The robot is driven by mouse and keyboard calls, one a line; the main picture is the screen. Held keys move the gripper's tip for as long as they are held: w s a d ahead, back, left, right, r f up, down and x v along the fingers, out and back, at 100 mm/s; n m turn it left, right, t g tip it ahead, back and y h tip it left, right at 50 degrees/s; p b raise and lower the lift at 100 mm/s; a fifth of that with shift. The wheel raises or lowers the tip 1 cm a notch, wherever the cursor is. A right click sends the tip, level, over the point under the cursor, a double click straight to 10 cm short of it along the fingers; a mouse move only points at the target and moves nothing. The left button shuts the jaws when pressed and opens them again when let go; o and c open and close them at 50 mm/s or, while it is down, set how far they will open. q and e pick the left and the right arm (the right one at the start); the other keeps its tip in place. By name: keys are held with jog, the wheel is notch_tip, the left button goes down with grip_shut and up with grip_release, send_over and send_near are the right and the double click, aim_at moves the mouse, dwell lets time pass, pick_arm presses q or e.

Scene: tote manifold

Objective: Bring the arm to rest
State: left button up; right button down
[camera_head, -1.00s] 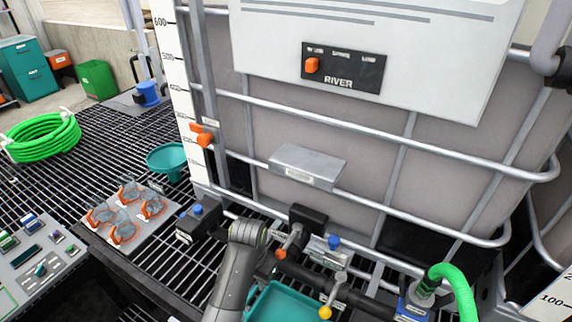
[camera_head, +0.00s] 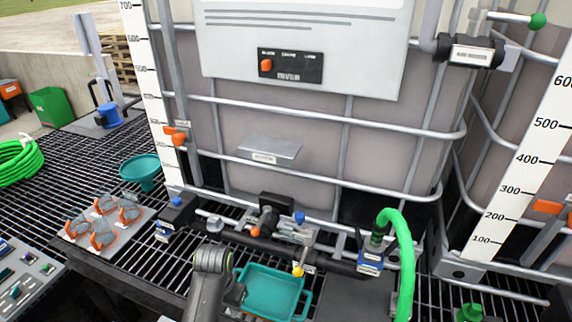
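My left arm comes up from the bottom of the head view, with its grey elbow-like joint below the valve manifold. My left gripper (camera_head: 236,296) is mostly hidden behind this arm, beside the left edge of the teal tray (camera_head: 308,302); I cannot make out its fingers. It is apart from the black valve (camera_head: 275,214) with the orange handle (camera_head: 256,231) on the manifold pipe (camera_head: 325,259). A lever with a yellow knob (camera_head: 298,270) hangs over the tray. My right gripper is not in view.
A caged tote (camera_head: 285,130) stands behind the manifold. A green hose (camera_head: 406,265) rises from the pipe's right end and drops toward the front. Goggles on a board (camera_head: 75,242), a teal funnel (camera_head: 141,169) and a coiled green hose (camera_head: 18,160) lie left on the grating.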

pick_arm(q)
jog(key=s+a+f+n+b, duration=0.1)
jog(key=s+a+f, duration=0.25)
jog(key=f, duration=0.55)
jog(key=s+a+f+b, duration=0.15)
jog(key=s+f, duration=0.35)
jog(key=f, duration=0.5)
jog(key=s+a+f+n+b, duration=0.1)
jog(key=s+a+f, duration=0.3)
jog(key=f, duration=0.5)
jog(key=s+a+f+n+b, duration=0.1)
jog(key=s+f, duration=0.3)
jog(key=s, duration=0.5)
jog(key=s+a+f+b, duration=0.1)
jog(key=s+a+f, duration=0.2)
jog(key=s, duration=0.6)
jog(key=s+a+f+n+t+y+b, duration=0.1)
jog(key=s+a+f, duration=0.2)
jog(key=s+f, duration=0.4)
jog(key=s, duration=0.2)
jog(key=shift+s+f+n, duration=0.2)
jog(key=shift+s+n, duration=0.1)
jog(key=shift+s, duration=0.05)
